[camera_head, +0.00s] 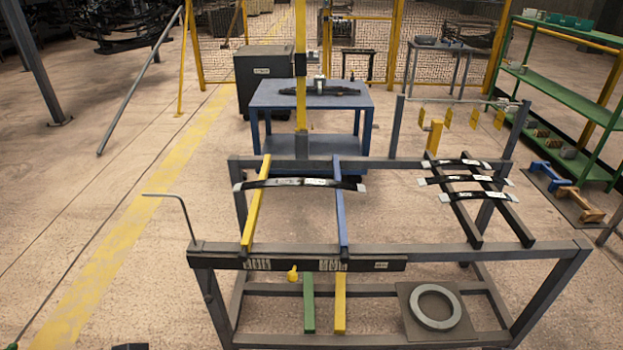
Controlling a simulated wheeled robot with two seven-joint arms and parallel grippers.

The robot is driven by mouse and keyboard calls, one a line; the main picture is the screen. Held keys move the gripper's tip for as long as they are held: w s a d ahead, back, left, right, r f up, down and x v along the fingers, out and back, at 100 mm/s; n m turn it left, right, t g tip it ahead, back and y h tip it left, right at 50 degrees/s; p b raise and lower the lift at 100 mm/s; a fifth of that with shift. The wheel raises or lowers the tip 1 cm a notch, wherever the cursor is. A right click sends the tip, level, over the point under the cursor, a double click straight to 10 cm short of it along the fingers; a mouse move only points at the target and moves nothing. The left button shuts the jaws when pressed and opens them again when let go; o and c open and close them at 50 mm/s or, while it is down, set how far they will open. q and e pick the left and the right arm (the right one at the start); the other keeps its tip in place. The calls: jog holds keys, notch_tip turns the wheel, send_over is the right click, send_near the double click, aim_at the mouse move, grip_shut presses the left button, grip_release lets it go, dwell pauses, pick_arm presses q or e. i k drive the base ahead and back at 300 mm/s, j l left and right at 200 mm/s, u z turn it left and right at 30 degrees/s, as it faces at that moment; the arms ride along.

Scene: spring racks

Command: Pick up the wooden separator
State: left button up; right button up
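No piece stands out clearly as the wooden separator. Two bars lie across the top of the grey rack (460,251): a yellow bar (256,205) on the left and a blue bar (341,207) right of it. A black leaf spring (300,183) rests across both. A green bar (309,303) and a second yellow bar (340,304) show lower in the rack. A brown, wood-coloured piece (592,213) lies on a dark mat at the right. Neither gripper is recognisable; a small dark shape at the bottom left edge is too cut off to identify.
Several short springs (470,181) lie on two dark bars at the rack's right. A grey ring (437,306) lies on a plate low in the rack. A blue table (310,100) stands behind, green shelves (568,90) at the right. The floor at left is mostly clear.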

aim_at(589, 214)
jog(key=i+l+z, duration=0.15)
jog(key=l, duration=0.4)
jog(key=i+l+z, duration=0.1)
jog(key=i+l, duration=0.3)
jog(key=l, duration=0.15)
jog(key=i+l+z, duration=0.15)
jog(key=l, duration=0.35)
jog(key=i+l+z, duration=0.1)
jog(key=i+l, duration=0.35)
